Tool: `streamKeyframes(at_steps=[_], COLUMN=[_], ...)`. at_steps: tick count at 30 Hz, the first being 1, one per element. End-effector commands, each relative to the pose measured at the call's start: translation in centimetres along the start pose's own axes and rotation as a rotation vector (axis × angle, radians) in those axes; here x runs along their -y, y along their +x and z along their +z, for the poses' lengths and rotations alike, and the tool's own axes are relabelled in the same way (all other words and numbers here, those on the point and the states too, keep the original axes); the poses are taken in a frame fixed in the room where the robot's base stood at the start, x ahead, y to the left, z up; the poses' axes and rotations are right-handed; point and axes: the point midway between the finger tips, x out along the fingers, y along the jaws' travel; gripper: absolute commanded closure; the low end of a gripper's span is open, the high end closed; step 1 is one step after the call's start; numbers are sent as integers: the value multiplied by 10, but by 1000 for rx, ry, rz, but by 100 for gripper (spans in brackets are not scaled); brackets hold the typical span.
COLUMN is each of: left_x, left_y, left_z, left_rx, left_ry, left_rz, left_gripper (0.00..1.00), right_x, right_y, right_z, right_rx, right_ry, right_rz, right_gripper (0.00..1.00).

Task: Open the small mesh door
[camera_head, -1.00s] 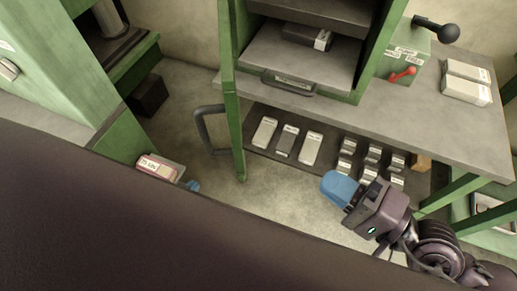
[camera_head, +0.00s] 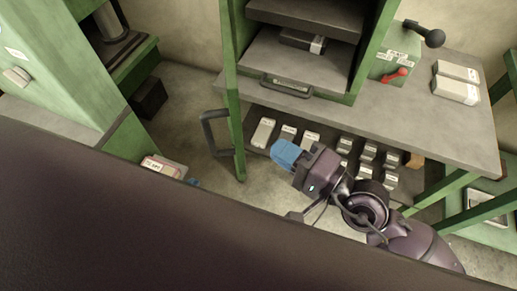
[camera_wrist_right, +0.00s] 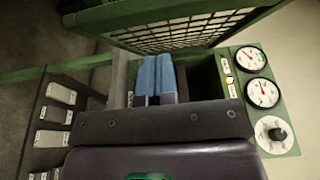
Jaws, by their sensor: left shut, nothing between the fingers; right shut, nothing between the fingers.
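The small mesh door stands swung out from the cabinet. In the head view I see its green frame (camera_head: 237,135) nearly edge-on, with a dark handle (camera_head: 212,132) on its left side. Its dark mesh (camera_wrist_right: 185,35) spans the top of the right wrist view. My right gripper (camera_head: 283,154) has blue fingertips pressed together and is empty. It is to the right of the door frame, apart from it, over the front of the lower shelf. In the right wrist view the fingers (camera_wrist_right: 157,75) point toward the mesh. I cannot make out my left gripper.
The green cabinet holds a shelf (camera_head: 335,70) with a handle. White boxes (camera_head: 264,131) lie on the lower shelf. A red lever (camera_head: 396,75) is on the right. Gauges (camera_wrist_right: 252,59) are right of the fingers.

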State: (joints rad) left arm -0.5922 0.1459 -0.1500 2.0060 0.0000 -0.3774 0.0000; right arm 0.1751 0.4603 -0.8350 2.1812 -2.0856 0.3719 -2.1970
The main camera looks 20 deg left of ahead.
Motion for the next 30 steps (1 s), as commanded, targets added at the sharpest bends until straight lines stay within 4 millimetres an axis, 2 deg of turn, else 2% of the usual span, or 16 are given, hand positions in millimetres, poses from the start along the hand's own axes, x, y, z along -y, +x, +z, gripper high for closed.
streamKeyframes(at_steps=[1, 5, 10, 16, 30], left_x=[0, 1, 1, 1, 1], left_y=[-2, -5, -8, -8, -5], left_z=[-2, -5, 1, 3, -8], left_rx=[-3, -5, 8, 12, -7], left_ry=[-1, -3, -6, -6, -5], left_rz=[-1, -2, -4, -5, -2], left_gripper=[100, 100, 100, 100, 100], right_x=[2, 2, 1, 0, 0], right_y=[8, 18, 29, 33, 33], right_z=[0, 13, 24, 28, 28], right_rx=[1, 0, -1, 0, 0], right_ry=[0, 1, 0, 1, 0], right_rz=[-3, -2, -1, 0, 1], right_gripper=[100, 100, 100, 100, 100])
